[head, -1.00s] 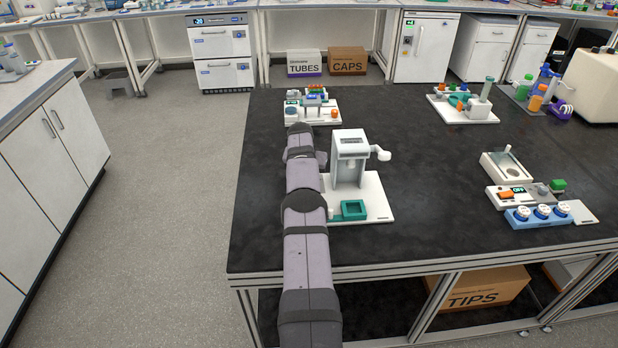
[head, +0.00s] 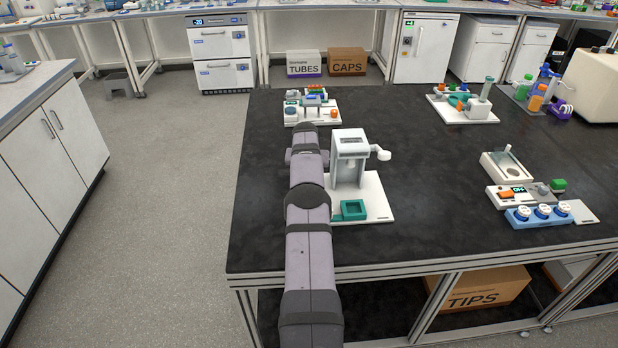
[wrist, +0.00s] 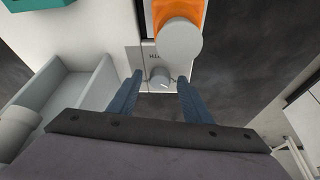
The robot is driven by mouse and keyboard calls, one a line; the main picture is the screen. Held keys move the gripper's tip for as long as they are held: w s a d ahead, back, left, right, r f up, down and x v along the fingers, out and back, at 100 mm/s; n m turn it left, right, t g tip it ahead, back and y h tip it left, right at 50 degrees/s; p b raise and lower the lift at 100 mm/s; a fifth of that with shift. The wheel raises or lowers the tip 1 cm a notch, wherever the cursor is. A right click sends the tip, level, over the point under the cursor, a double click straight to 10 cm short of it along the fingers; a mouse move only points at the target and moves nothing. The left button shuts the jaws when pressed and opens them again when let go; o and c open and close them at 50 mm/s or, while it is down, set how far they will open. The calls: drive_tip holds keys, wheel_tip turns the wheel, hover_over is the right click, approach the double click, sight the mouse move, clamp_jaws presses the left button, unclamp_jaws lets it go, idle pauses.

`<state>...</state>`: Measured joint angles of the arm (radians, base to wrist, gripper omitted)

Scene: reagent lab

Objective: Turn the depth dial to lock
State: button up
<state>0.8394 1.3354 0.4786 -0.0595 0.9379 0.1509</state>
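A small round grey dial (wrist: 159,78) with a pale mark on its face sits on a narrow white panel in the wrist view, below a printed label too small to read. My gripper (wrist: 160,85) is open, with one dark blue fingertip on each side of the dial. Gaps show between the dial and both fingers. An orange part with a larger round grey knob (wrist: 179,39) lies just above it. In the head view my arm reaches the left side of the white-and-grey stand (head: 350,152). My fingers and the dial are hidden there.
A dial station (head: 312,108) lies beyond my arm.

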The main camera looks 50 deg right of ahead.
drive_tip(key=shift+r, duration=0.15)
drive_tip(key=b+v, duration=0.2)
drive_tip(key=v, duration=0.5)
idle(0.4)
idle(0.3)
drive_tip(key=a+r+n+y, duration=0.3)
drive_tip(key=a+n, duration=0.3)
drive_tip(key=a, duration=2.4)
drive_tip(key=s+a+f+n+g, duration=0.1)
drive_tip(key=s+a+n, duration=0.1)
drive_tip(key=s+a, duration=0.8)
drive_tip(key=s+a+f+n+g, duration=0.1)
drive_tip(key=s+a+f+n, duration=0.1)
drive_tip(key=s+a, duration=0.8)
drive_tip(key=shift+s+f+n+g+y, duration=0.3)
drive_tip(key=shift+s+n+y, duration=0.15)
drive_tip(key=shift+s, duration=0.6)
